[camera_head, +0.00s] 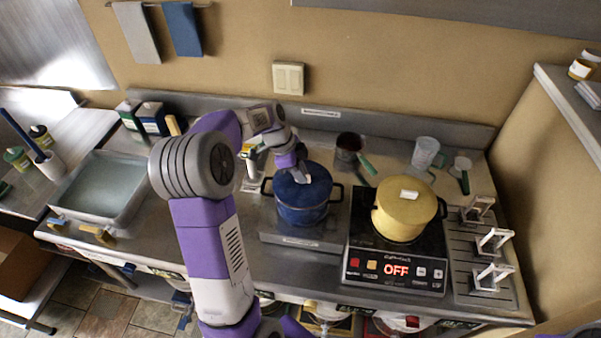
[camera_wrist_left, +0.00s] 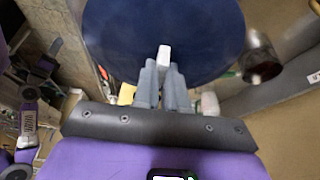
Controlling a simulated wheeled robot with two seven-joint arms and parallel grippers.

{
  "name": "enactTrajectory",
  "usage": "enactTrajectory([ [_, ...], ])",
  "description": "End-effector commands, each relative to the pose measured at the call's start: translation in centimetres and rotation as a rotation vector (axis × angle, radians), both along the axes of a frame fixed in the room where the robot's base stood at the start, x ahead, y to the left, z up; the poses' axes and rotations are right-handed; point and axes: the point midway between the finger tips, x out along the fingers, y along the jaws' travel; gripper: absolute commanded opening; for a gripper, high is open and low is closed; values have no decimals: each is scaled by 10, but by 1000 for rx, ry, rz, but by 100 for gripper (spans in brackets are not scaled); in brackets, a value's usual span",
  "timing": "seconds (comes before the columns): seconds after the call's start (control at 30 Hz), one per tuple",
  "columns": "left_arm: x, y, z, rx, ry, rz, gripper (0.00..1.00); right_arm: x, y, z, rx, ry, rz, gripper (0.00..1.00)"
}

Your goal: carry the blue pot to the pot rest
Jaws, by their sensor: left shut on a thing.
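The blue pot (camera_head: 302,207) has dark side handles and a blue lid with a pale knob. In the head view it is upright on or just above a low metal plate (camera_head: 290,239) with a label at its front edge; I cannot tell whether they touch. My left gripper (camera_head: 299,174) comes down from above and is shut on the knob at the top of the lid. In the left wrist view the blue lid (camera_wrist_left: 165,25) fills the top, with the white knob (camera_wrist_left: 163,54) at the tips of the closed left fingers (camera_wrist_left: 162,78). My right gripper is not in view.
A yellow pot (camera_head: 402,212) sits on a black cooker (camera_head: 395,270) reading OFF, close right of the blue pot. A dark saucepan (camera_head: 348,147) and clear jugs (camera_head: 425,153) stand behind. A metal rack (camera_head: 487,240) is at right, a sink basin (camera_head: 100,190) at left.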

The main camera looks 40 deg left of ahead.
Motion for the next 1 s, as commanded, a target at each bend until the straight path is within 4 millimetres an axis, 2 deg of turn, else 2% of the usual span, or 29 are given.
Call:
enactTrajectory([
  [1.0, 0, 0, -3, 0, -1, 0, 0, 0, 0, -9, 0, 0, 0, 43],
])
